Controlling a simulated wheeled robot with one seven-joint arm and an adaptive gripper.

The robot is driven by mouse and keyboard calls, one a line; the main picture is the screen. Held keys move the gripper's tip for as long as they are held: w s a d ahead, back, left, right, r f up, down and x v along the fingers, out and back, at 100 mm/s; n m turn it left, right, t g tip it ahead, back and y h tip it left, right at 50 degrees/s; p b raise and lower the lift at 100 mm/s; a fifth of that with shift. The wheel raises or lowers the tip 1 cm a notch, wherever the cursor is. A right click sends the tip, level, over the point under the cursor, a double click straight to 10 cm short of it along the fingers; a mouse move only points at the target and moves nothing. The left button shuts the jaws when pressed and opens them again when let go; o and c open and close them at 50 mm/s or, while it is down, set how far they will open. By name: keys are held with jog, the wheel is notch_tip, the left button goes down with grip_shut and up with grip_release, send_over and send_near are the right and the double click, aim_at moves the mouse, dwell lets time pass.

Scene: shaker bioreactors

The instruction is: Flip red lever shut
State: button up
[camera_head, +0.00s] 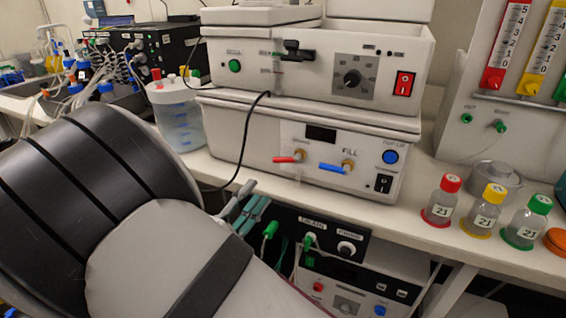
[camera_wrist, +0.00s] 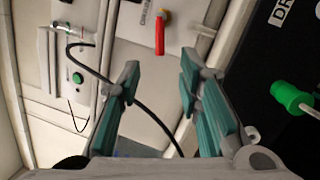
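The red lever (camera_head: 284,159) is on the front of the lower white unit (camera_head: 230,135). It points left from its brass valve, roughly level, beside the FILL label. In the wrist view the red lever (camera_wrist: 160,36) shows beyond the fingers, near the top middle. My gripper (camera_head: 252,205) is below and left of the lever, at the bench's front edge, apart from it. In the wrist view my gripper (camera_wrist: 158,82) has its teal-padded fingers spread with nothing held between them. A black cable (camera_wrist: 130,97) crosses the view between the fingers.
A blue lever (camera_head: 333,168) sits just right of the red one. Below the bench is a dark panel with a green DRAIN lever (camera_head: 309,240). A jug (camera_head: 178,118) stands to the left. Small capped bottles (camera_head: 441,200) stand on the bench at right.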

aim_at(281, 162)
jog(key=x, duration=1.1)
grip_shut()
